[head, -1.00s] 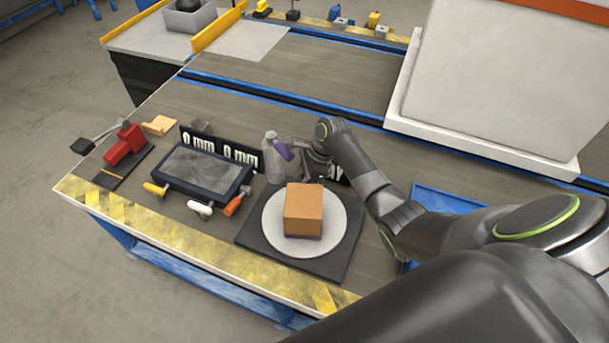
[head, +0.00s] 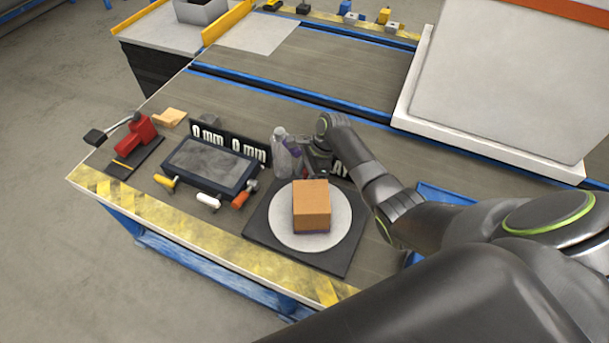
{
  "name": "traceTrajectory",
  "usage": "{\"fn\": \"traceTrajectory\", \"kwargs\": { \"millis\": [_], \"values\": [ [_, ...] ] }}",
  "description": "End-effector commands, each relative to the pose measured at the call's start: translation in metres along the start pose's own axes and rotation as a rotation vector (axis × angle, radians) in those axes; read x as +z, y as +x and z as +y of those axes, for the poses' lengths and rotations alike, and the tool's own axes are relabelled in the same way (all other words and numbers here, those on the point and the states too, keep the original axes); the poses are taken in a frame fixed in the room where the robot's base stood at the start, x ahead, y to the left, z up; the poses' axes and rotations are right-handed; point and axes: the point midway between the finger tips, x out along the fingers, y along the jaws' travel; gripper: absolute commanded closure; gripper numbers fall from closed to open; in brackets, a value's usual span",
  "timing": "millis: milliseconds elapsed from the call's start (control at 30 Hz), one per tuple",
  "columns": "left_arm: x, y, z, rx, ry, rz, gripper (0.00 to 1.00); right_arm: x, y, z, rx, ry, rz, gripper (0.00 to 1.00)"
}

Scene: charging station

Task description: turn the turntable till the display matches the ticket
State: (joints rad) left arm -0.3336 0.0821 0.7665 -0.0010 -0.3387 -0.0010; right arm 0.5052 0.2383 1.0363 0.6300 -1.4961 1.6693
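The round white turntable plate (head: 283,232) sits on a dark square base (head: 341,253) near the bench's front edge. An orange-brown box (head: 311,205) stands on the plate. My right gripper (head: 304,154) is behind the box, close to a clear bottle (head: 281,155) with a purple part. Its fingers are small and overlap the bottle, so I cannot tell whether they are open, shut or touching it. A black display with "0 mm 0 mm" (head: 228,141) stands at the left. Another dark sign (head: 340,170) is mostly hidden by my arm. No ticket can be made out. My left gripper is not in view.
A dark framed tray (head: 211,166) lies left of the turntable, with yellow, white and orange-handled tools (head: 208,201) before it. A red clamp-like device (head: 137,134) is at far left. A large pale panel (head: 500,85) rises at back right. The bench middle behind is clear.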

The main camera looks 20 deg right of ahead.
Motion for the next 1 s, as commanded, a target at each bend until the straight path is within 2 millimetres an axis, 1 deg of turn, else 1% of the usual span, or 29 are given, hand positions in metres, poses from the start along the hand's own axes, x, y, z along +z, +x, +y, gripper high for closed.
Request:
{"fn": "traceTrajectory", "kwargs": {
  "millis": [167,267,367,633,800,900,1000],
  "values": [
    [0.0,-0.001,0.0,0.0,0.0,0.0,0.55,0.0,-0.002,0.0,0.0,0.001,0.0,0.55],
    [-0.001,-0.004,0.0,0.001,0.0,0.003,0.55,0.0,-0.011,0.0,0.0,0.0,0.001,0.55],
    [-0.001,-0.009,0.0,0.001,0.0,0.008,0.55,0.0,-0.028,0.0,-0.002,-0.001,0.001,0.55],
    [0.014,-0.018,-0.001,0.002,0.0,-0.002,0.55,0.0,-0.094,0.0,-0.003,-0.002,0.003,0.55],
    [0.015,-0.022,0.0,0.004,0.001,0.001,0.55,0.0,-0.133,-0.001,-0.003,-0.001,0.002,0.55],
    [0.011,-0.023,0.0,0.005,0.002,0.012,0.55,0.0,-0.151,-0.001,-0.002,-0.001,0.002,0.55],
    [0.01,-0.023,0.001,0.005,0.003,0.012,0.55,0.0,-0.164,-0.001,-0.002,-0.001,0.001,0.55]
  ]
}}
